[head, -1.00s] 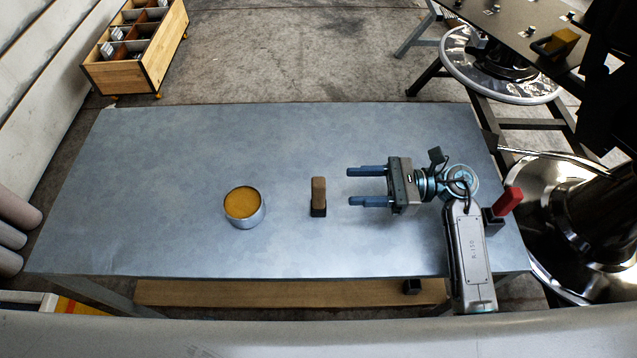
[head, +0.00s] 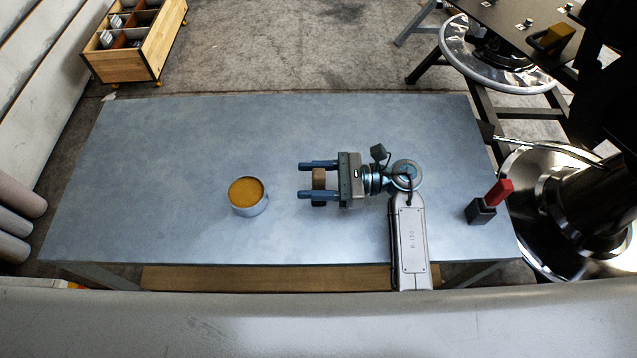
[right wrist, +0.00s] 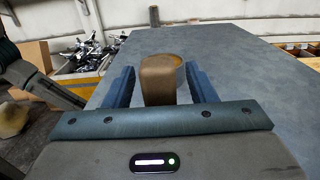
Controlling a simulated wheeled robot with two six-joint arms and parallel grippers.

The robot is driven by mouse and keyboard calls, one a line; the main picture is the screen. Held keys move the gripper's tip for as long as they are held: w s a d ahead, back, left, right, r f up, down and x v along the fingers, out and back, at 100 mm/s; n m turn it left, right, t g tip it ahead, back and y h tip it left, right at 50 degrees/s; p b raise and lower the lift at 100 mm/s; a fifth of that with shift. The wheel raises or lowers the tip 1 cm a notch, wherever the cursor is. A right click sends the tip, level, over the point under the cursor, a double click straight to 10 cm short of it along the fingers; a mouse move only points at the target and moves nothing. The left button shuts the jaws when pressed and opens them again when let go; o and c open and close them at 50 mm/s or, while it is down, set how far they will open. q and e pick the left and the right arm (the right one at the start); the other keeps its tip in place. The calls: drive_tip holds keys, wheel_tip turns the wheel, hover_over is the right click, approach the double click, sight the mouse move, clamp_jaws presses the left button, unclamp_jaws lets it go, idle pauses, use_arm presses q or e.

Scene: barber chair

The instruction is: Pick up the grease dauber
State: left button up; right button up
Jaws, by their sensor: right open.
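The grease dauber, as I take it, is the brown upright block (head: 318,180) on the grey table. It stood on a dark foot earlier, which my gripper now mostly hides. It also shows in the right wrist view (right wrist: 158,80), rising between the two blue fingers. My right gripper (head: 304,180) is open, with one finger on each side of the brown block. I cannot tell whether either finger touches it. My left gripper is in neither view.
A round tin of yellow-orange grease (head: 247,196) stands left of the fingertips. A red piece in a dark block (head: 482,211) sits near the table's right edge. The left and back of the table (head: 180,130) are clear. A wooden crate (head: 135,45) stands on the floor beyond.

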drive_tip(key=shift+a, duration=0.25)
drive_tip(key=shift+c, duration=0.2)
drive_tip(key=c, duration=1)
drive_tip(key=shift+c, duration=0.2)
